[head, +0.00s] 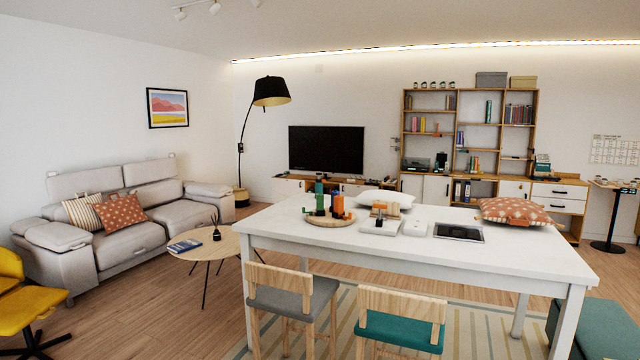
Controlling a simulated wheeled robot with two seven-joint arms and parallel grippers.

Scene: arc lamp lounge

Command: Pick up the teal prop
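Nothing in view is clearly marked as the teal prop. The closest match on the white table is a tall, upright, dark green-teal item (319,193), shaped like a bottle, standing on a round wooden tray (330,221). Orange items (338,204) and small dark pieces stand beside it on the tray, and some overlap in the picture. A teal seat pad (402,329) is on the near chair, and a teal ottoman (606,325) is at the lower right. Neither of my grippers is in view.
The white table (500,255) also holds a white cushion (385,198), a patterned orange cushion (515,211), small boxes and a dark flat tablet (458,232). Two chairs (292,290) stand at its near side. A round coffee table (222,245) and sofa are left.

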